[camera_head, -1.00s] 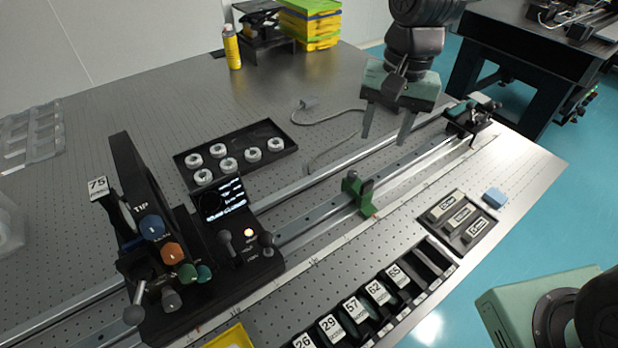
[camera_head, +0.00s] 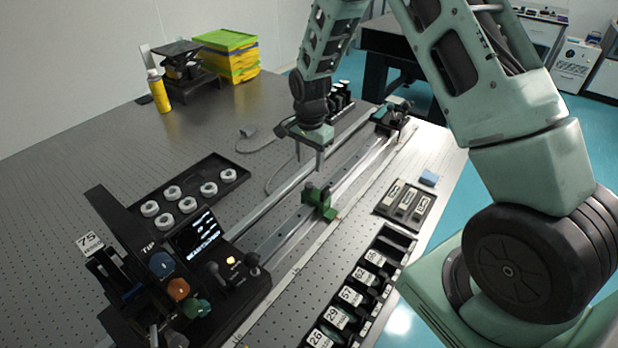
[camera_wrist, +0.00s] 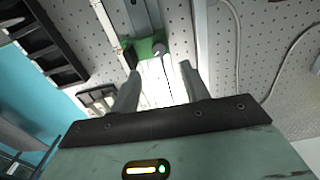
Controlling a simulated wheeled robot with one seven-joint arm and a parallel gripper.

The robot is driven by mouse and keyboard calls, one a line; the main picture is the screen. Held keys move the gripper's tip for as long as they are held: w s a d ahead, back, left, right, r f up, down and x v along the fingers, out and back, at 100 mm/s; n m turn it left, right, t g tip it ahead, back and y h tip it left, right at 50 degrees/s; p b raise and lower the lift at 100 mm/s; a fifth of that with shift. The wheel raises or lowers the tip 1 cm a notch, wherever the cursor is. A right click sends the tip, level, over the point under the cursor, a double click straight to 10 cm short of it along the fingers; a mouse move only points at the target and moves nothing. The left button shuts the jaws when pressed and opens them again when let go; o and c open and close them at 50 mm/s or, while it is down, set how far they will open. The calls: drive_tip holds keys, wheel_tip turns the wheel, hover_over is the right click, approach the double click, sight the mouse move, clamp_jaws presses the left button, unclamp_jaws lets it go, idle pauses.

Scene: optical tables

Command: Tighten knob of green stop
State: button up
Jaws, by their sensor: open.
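The green stop (camera_head: 319,199) stands on the rail in the middle of the table in the head view. It also shows in the wrist view (camera_wrist: 146,48), straight beyond my fingertips. Its dark round knob (camera_wrist: 158,49) faces my gripper there. My gripper (camera_head: 309,160) is open and empty, above and a little behind the stop in the head view. In the wrist view the two fingers of my gripper (camera_wrist: 160,75) stand apart with the stop between and beyond their tips. I see no contact with the stop.
The rail (camera_head: 280,237) runs diagonally past a black control unit (camera_head: 195,245) with coloured knobs. A tray of white rings (camera_head: 185,195), a rack of numbered blocks (camera_head: 350,296) and a small tray (camera_head: 404,204) lie beside it.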

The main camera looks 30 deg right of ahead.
sight(310, 184)
wheel_tip(310, 184, down, 8)
drive_tip(key=shift+f+p, duration=0.1)
drive_tip(key=shift+p, duration=0.7)
drive_tip(key=c, duration=1)
